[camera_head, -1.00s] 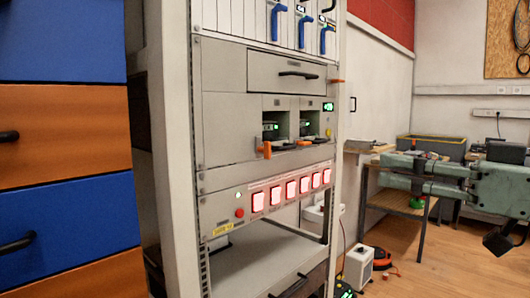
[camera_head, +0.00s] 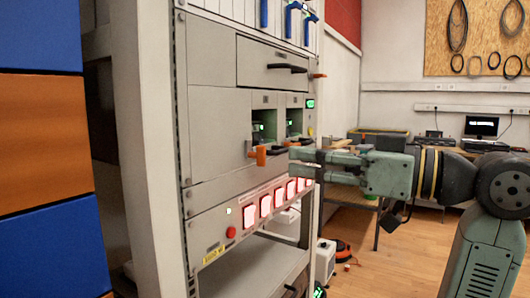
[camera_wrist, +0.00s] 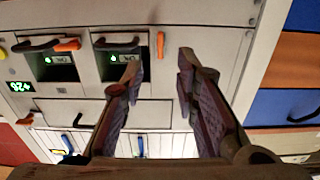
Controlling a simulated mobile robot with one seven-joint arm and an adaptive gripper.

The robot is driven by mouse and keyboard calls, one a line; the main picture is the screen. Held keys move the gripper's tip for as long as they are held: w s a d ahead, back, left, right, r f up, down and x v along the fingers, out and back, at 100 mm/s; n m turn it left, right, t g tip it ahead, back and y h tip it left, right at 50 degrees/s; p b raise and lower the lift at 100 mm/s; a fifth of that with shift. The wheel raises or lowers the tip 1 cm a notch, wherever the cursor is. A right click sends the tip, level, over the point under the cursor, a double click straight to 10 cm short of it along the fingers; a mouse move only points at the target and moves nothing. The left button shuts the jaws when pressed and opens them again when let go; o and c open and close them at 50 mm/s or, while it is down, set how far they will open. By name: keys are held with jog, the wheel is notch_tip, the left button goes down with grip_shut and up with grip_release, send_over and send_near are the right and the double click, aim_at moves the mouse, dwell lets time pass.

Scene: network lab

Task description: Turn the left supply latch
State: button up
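The left supply latch is a small orange lever on the rack panel (camera_head: 261,155), beside the left supply bay (camera_head: 264,128). In the wrist view, which is turned nearly upside down, the orange latch (camera_wrist: 160,45) stands upright in the picture to the right of its bay. My gripper (camera_head: 296,154) is in front of the panel, right of the latch in the head view. In the wrist view my gripper (camera_wrist: 160,75) has its fingers spread and empty, with the latch beyond the gap between the tips, apart from them. The right supply's orange latch (camera_wrist: 68,44) lies roughly sideways.
Red-lit switches (camera_head: 265,205) line the panel below the bays. A drawer with a dark handle (camera_head: 288,68) is above them. A blue and orange cabinet (camera_head: 40,125) stands close at the left. A workbench (camera_head: 350,197) stands behind my arm. Floor shows at the lower right.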

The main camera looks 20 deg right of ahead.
aim_at(265, 154)
jog(key=p+x, duration=0.1)
jog(key=x, duration=0.6)
jog(key=shift+w+a, duration=0.25)
jog(key=shift+w, duration=0.05)
jog(key=shift+c, duration=0.3)
grip_shut()
